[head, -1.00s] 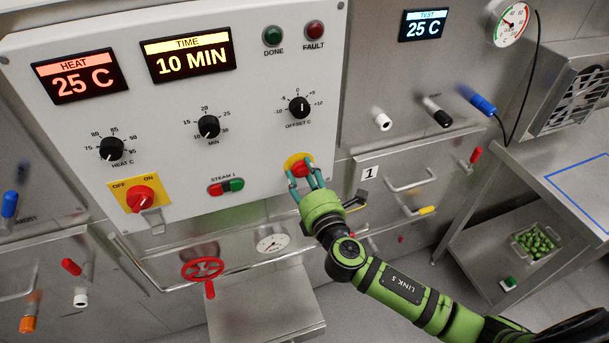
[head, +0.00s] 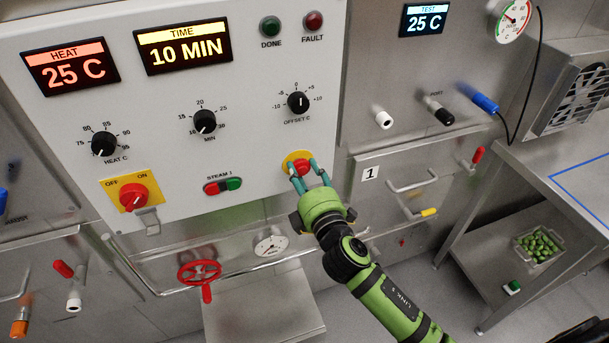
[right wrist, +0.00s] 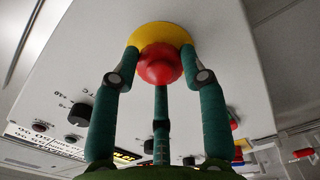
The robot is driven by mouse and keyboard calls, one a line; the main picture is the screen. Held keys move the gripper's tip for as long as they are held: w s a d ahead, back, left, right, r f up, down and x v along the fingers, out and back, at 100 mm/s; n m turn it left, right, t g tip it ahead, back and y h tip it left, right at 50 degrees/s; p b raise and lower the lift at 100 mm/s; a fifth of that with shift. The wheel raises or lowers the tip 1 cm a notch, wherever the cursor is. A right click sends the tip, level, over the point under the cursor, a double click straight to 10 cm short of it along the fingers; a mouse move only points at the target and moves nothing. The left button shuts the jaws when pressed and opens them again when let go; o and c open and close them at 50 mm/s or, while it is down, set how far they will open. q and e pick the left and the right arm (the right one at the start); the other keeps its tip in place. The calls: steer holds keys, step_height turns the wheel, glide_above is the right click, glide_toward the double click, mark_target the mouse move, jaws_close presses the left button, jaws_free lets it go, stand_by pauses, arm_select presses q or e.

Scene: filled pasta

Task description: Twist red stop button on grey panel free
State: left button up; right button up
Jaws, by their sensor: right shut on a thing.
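The red stop button (head: 301,167) sits on a yellow round base on the grey panel (head: 255,130), at the panel's lower right. It also shows in the right wrist view (right wrist: 160,64), with the yellow base (right wrist: 160,36) behind it. My right gripper (head: 309,172) has its teal fingers around the button and is shut on it. In the right wrist view the fingers (right wrist: 160,85) stand around the button's rim on several sides; the exact contact is partly hidden. My left gripper is not in view.
The red-and-yellow OFF/ON switch (head: 134,196), the black offset knob (head: 298,101) and the red-green STEAM 1 buttons (head: 223,186) are on the same panel. Below are a red valve wheel (head: 199,272) and a rail. A steel table (head: 555,185) stands at right.

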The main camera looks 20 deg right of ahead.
steer(key=shift+a+m, duration=0.1)
steer(key=shift+m, duration=0.3)
steer(key=o, duration=1.2)
steer(key=shift+w, duration=0.1)
steer(key=shift+c, duration=0.2)
steer(key=shift+s, duration=0.5)
steer(key=s, duration=1.1)
